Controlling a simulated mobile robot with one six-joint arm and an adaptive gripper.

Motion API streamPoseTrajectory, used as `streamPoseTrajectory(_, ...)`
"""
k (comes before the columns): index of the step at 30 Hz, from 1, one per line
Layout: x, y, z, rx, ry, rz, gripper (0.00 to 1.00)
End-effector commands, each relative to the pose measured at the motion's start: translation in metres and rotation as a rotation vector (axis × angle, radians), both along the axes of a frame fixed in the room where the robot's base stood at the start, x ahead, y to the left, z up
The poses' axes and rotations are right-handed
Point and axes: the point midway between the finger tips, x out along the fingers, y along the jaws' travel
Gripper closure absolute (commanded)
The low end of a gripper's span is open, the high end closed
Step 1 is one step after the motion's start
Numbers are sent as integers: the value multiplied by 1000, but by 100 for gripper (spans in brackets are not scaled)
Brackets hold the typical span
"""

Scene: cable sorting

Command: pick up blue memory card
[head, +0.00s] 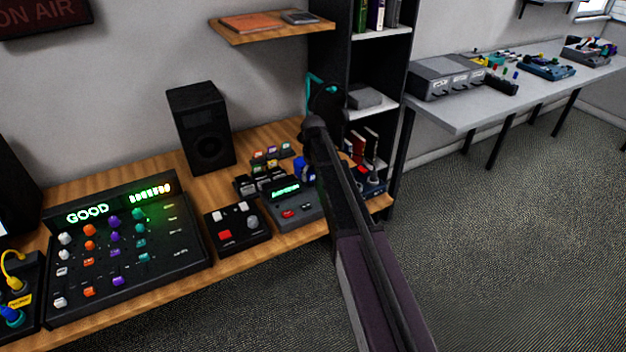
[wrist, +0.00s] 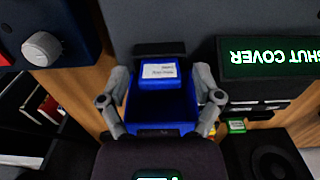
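In the wrist view a blue memory card (wrist: 159,74) with a white label sits at the far end of a blue holder (wrist: 160,122). My gripper (wrist: 162,78) is open, with one grey finger on each side of the card and holder. The fingers look apart from the card; whether they touch the holder's sides I cannot tell. In the head view a blue item (head: 299,168) shows beside my arm, and my fingertips are hidden there.
A device with a green "SHUT COVER" display (wrist: 270,57) stands close to the right finger. A small green card (wrist: 236,126) lies nearby. In the head view, several small cards (head: 271,151) stand behind the device, and a shelf unit (head: 372,75) rises beside my arm.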

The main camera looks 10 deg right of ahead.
Motion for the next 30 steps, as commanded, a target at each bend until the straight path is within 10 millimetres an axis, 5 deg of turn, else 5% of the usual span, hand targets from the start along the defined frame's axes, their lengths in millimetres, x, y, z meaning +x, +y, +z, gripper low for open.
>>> streamPoseTrajectory(1,0,0,0,0,0,0,47)
streamPoseTrajectory(3,0,0,0,0,0,0,68)
streamPoseTrajectory(5,0,0,0,0,0,0,74)
streamPoseTrajectory(20,0,0,3,0,0,-1,75)
streamPoseTrajectory(30,0,-1,22,0,0,-1,75)
